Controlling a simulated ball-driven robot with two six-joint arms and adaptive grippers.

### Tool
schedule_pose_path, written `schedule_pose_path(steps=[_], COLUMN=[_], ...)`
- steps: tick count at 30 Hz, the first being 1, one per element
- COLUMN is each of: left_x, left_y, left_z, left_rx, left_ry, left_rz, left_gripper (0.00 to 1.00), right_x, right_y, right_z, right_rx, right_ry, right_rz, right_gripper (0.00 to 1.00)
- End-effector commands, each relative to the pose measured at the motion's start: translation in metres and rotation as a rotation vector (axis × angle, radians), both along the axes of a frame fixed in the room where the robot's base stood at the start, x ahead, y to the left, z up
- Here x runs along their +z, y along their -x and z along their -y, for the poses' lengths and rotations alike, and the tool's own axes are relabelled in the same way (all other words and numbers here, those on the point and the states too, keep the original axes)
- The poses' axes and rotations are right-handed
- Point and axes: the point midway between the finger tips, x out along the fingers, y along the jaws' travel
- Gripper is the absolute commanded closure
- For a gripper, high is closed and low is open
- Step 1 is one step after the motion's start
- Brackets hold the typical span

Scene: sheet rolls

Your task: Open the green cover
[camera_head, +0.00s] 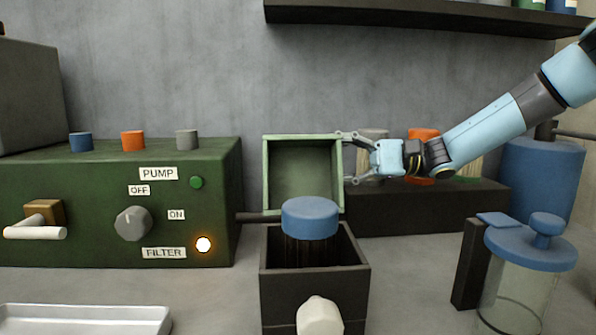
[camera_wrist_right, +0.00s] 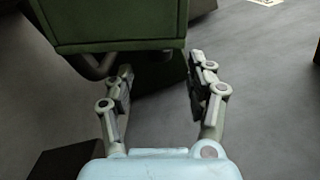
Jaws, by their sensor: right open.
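The green cover (camera_head: 302,139) stands raised at the back of a dark box (camera_head: 315,284), its hollow inner side facing me. The box's top is open, and a blue-topped cylinder (camera_head: 310,218) with a dark lower part stands in it. My right gripper (camera_head: 346,158) is open at the cover's right edge, with its fingers spread above one another. In the right wrist view a green body (camera_wrist_right: 112,22), seemingly the cover, lies just beyond the open fingers (camera_wrist_right: 160,80); whether they touch it I cannot tell. My left gripper is out of view.
A green pump panel (camera_head: 95,210) with a knob and a glowing lamp stands at left. A metal tray (camera_head: 85,318) lies in front of it. A blue-lidded glass jar (camera_head: 530,255) stands at right. A dark shelf (camera_head: 410,15) hangs above.

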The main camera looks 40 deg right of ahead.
Motion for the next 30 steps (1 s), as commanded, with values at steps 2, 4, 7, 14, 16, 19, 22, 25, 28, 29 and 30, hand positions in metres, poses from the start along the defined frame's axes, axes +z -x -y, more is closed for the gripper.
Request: schedule_pose_path(steps=[2, 4, 7, 14, 16, 19, 22, 25, 28, 29, 30], left_x=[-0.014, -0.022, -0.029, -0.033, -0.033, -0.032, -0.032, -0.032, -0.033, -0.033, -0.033], left_y=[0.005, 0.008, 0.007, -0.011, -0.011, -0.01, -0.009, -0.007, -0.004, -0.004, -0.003], left_z=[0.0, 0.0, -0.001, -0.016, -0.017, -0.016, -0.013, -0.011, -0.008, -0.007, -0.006], left_rx=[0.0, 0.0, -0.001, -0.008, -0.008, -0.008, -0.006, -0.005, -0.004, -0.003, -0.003], left_ry=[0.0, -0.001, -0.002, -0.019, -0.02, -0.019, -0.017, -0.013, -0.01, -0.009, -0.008], left_rz=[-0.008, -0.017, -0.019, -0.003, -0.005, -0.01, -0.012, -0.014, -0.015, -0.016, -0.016], left_gripper=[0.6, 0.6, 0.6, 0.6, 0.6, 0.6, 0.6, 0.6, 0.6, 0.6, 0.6], right_x=[-0.007, -0.007, -0.007, -0.003, -0.002, -0.001, -0.001, -0.001, -0.001, -0.001, -0.001], right_y=[-0.01, -0.019, -0.03, -0.043, -0.043, -0.043, -0.043, -0.043, -0.043, -0.043, -0.043], right_z=[-0.014, -0.024, -0.037, -0.051, -0.052, -0.052, -0.052, -0.052, -0.052, -0.052, -0.052], right_rx=[0.006, 0.005, 0.004, 0.0, 0.0, -0.001, -0.001, -0.001, -0.001, -0.001, -0.001], right_ry=[0.002, 0.002, 0.002, 0.002, 0.001, 0.0, 0.0, 0.0, 0.0, 0.0, 0.0], right_rz=[-0.004, -0.004, -0.005, -0.003, -0.002, -0.002, -0.002, -0.002, -0.002, -0.002, -0.002], right_gripper=[0.44, 0.44, 0.44, 0.44, 0.44, 0.44, 0.44, 0.57, 0.7, 0.74, 0.79])
